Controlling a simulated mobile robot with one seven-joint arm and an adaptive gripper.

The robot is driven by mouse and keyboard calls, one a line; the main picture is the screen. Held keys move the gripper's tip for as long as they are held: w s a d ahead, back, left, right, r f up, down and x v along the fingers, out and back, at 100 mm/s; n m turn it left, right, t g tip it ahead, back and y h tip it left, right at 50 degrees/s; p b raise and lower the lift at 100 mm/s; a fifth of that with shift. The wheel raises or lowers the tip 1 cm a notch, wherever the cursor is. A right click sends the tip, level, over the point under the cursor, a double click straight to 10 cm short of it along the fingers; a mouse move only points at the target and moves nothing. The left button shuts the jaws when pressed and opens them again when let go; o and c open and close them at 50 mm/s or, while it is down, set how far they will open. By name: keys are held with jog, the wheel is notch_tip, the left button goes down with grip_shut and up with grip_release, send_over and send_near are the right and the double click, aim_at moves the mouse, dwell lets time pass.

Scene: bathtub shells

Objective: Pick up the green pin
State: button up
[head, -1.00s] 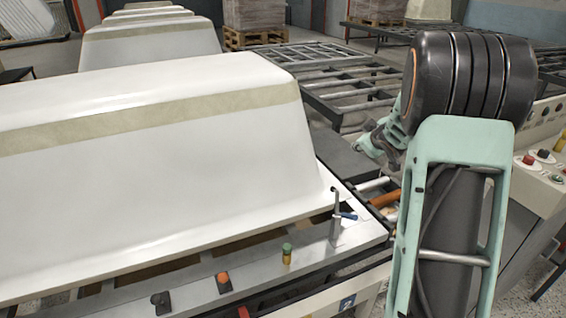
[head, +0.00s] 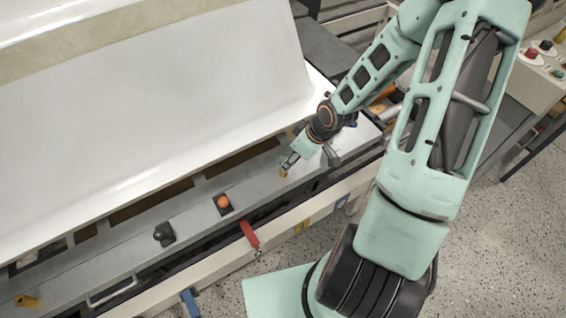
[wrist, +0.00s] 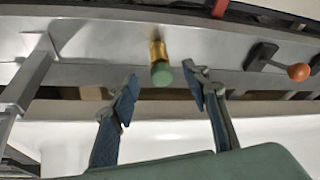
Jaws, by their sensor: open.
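The green pin (wrist: 161,74) has a green top and a gold-brown body in the wrist view. It stands on the grey metal ledge (wrist: 200,50) in front of the white bathtub shell. In the head view the green pin (head: 283,172) is partly hidden by my gripper (head: 288,164). In the wrist view my gripper (wrist: 162,88) is open, its blue-padded fingers spread to either side of the pin's green top. The fingers look apart from the pin, and nothing is held.
The white shell (head: 150,120) rises behind the ledge. An orange-knobbed lever (head: 223,202) and a black knob (head: 164,234) stand left of the pin. A metal post with a bar (wrist: 25,85) is close left of my gripper in the wrist view. A red handle (head: 249,234) hangs at the front.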

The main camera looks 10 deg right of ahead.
jog(key=shift+b+x, duration=0.85)
jog(key=shift+x, duration=2.9)
jog(key=shift+w+a+r, duration=0.1)
jog(key=shift+w+r, duration=0.05)
jog(key=shift+c, duration=0.2)
grip_shut()
